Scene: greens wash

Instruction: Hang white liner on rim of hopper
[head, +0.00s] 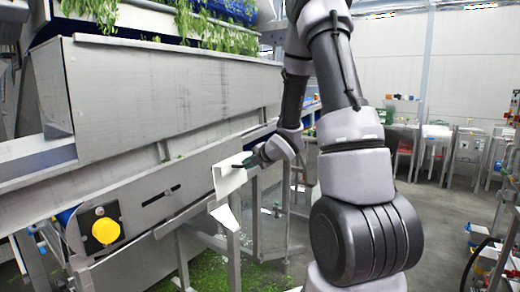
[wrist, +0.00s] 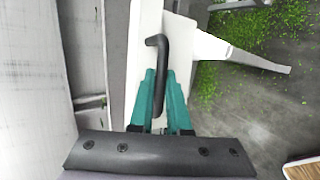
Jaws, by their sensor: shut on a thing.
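The white liner (head: 227,181) is a pale, angular sheet piece beside the grey machine, left of the arm in the head view. My gripper (head: 247,161) is at its upper right side. In the wrist view my gripper's teal fingers (wrist: 158,78) are shut around a dark bent handle (wrist: 160,50) against the white liner (wrist: 177,58). A pointed white flap (wrist: 240,53) sticks out to the right there. It hangs below the liner in the head view. A large grey metal trough (head: 170,85), which looks like the hopper, stands at upper left. I cannot tell whether the liner touches it.
Green leaves (head: 200,32) lie on the belt above. A yellow knob (head: 105,231) on a dark plate is on the machine's near side. Metal legs (head: 233,255) and spilled greens (head: 205,272) are below. Work tables (head: 437,133) stand far right, with open floor before them.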

